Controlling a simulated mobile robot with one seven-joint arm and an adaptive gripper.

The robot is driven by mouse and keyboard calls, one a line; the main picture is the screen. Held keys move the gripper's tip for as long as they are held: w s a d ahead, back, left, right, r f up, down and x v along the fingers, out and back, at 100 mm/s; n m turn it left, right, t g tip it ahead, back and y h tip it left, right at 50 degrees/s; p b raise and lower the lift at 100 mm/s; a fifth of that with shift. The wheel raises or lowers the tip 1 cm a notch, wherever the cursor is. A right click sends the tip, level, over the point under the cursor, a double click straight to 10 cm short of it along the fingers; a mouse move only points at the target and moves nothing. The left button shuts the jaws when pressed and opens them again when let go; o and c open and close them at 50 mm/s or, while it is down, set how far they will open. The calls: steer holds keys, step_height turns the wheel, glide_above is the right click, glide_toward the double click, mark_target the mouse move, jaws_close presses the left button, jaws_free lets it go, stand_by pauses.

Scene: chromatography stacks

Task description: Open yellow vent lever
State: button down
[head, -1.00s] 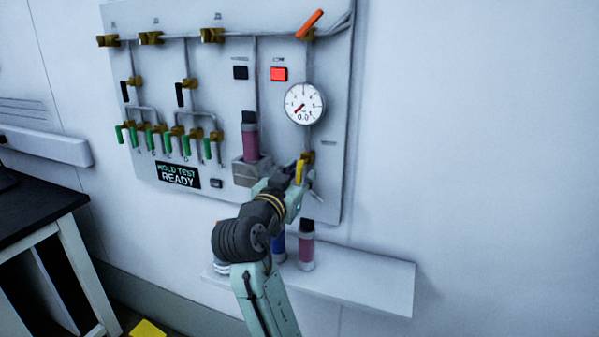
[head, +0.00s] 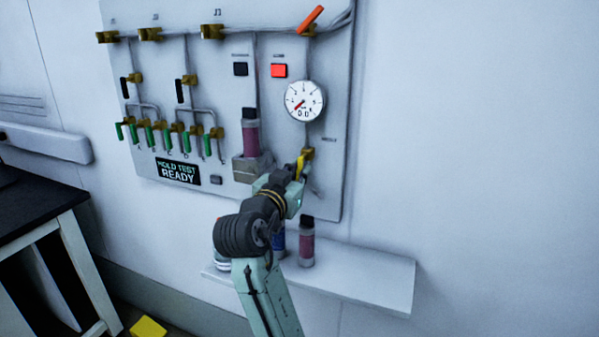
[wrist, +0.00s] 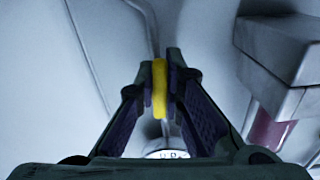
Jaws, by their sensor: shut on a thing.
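The yellow vent lever (head: 300,165) hangs down from a brass valve (head: 307,154) below the round gauge, at the lower right of the panel. In the wrist view the yellow lever (wrist: 160,88) sits between my two fingers. My gripper (wrist: 161,85) is shut on it, with a finger against each side. In the head view my gripper (head: 293,176) reaches up to the lever from below left and hides part of it.
The gauge (head: 304,101) has its needle at the low end. A bracket (head: 251,167) holds a pink column (head: 250,136) left of the lever. A shelf (head: 370,280) below carries several bottles. An orange lever (head: 312,20) is at the panel's top. The wall at right is clear.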

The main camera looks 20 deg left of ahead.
steer(key=shift+d+n+p, duration=0.2)
steer(key=shift+n+p, duration=0.1)
steer(key=shift+n, duration=0.5)
steer(key=c, duration=1.7)
jaws_free()
steer(key=shift+s, duration=0.1)
steer(key=s, duration=1.2)
steer(key=shift+a, duration=0.2)
steer(key=shift+w, duration=0.1)
